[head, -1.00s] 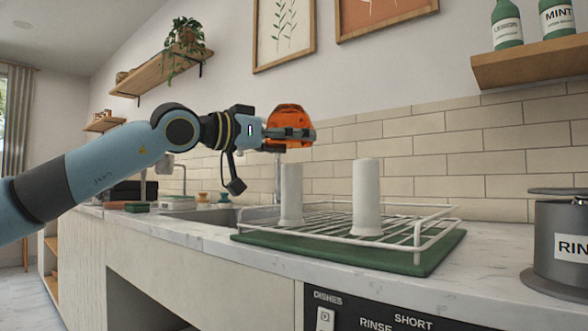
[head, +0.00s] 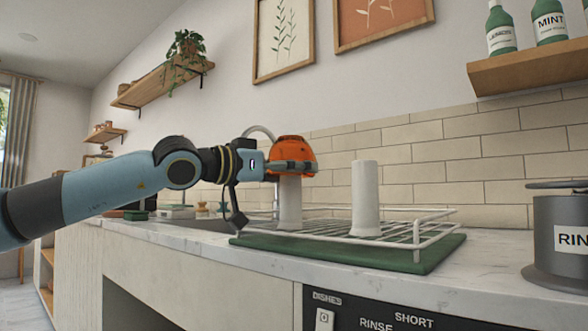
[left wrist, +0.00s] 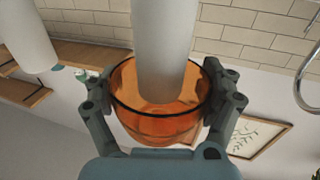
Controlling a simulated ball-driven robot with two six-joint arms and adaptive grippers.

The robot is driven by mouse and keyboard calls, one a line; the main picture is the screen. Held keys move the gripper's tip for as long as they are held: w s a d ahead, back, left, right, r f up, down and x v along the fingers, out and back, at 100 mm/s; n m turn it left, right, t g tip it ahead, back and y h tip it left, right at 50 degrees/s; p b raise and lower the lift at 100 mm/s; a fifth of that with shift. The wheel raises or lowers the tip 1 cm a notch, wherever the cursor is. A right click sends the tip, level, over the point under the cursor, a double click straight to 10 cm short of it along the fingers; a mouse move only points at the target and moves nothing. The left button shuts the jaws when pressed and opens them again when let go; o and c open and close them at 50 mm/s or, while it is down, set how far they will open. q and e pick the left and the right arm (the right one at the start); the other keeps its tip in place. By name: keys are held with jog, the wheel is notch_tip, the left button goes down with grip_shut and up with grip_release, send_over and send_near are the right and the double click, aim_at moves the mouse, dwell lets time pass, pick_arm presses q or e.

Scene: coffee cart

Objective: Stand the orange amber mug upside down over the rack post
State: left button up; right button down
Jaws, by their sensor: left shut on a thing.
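The orange amber mug (head: 291,149) is upside down at the top of the left rack post in the head view. My left gripper (head: 292,168) is shut on it from the left side. In the left wrist view the mug (left wrist: 140,122) sits between the two fingers (left wrist: 163,103), and the white left post (left wrist: 165,45) reaches into its open mouth. The left post (head: 289,205) stands upright on the wire rack (head: 410,232). The right post (head: 365,200) is bare. My right gripper is not in view.
The rack stands on a green mat (head: 400,262) on the marble counter (head: 480,270). A grey canister (head: 560,240) stands at the right. The sink and faucet (head: 262,131) are behind and left of the rack. A shelf with bottles (head: 530,70) hangs at upper right.

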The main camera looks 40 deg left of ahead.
aim_at(282, 195)
pick_arm(q)
notch_tip(282, 195, down, 2)
jog(key=shift+f+b, duration=0.25)
jog(key=shift+b, duration=0.15)
jog(key=shift+f, duration=0.9)
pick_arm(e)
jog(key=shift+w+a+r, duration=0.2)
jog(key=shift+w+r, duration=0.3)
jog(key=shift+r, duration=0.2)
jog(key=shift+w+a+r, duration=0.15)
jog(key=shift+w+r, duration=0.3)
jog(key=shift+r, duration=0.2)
pick_arm(q)
jog(key=shift+f, duration=0.3)
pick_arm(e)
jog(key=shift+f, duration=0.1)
pick_arm(q)
jog(key=o, duration=1.1)
notch_tip(282, 195, up, 10)
